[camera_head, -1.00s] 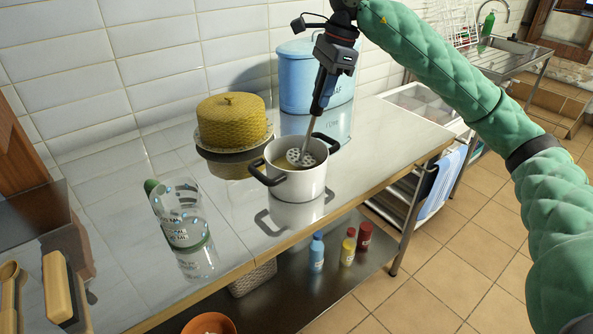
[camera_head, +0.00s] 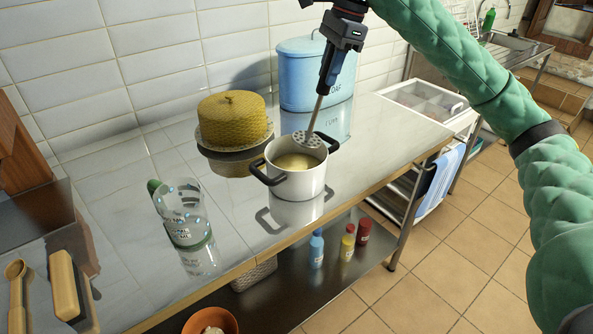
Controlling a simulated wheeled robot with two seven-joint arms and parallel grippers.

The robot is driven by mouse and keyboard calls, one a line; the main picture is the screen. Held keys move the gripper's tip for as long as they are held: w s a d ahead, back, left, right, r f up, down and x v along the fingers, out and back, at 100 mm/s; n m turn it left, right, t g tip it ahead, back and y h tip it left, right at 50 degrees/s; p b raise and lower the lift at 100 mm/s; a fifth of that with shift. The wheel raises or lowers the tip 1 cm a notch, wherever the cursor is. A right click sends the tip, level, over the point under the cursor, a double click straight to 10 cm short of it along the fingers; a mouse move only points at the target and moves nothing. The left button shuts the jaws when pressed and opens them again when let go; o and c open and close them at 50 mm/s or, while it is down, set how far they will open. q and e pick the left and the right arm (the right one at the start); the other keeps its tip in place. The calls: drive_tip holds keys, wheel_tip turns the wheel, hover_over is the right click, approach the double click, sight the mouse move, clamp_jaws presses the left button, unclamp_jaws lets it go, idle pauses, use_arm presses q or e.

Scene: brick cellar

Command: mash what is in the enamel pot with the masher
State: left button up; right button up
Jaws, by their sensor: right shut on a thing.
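The white enamel pot (camera_head: 298,185) with two black handles stands on the steel worktop. A pale yellowish mass (camera_head: 296,162) lies inside it. My right gripper (camera_head: 331,78), on the green-sleeved arm, is shut on the dark handle of the masher (camera_head: 319,105). The masher is tilted, and its round perforated head is at the pot's back right rim, above the contents. I cannot tell whether the head touches the rim. My left gripper is not in view.
A yellow domed cover (camera_head: 232,119) on a plate and a blue bread bin (camera_head: 303,76) stand behind the pot. Small bottles (camera_head: 347,243) stand on the lower shelf. The worktop right of the pot is clear.

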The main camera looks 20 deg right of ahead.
sight(331, 49)
idle(0.4)
drive_tip(key=shift+r+p, duration=0.9)
drive_tip(key=shift+r, duration=1.1)
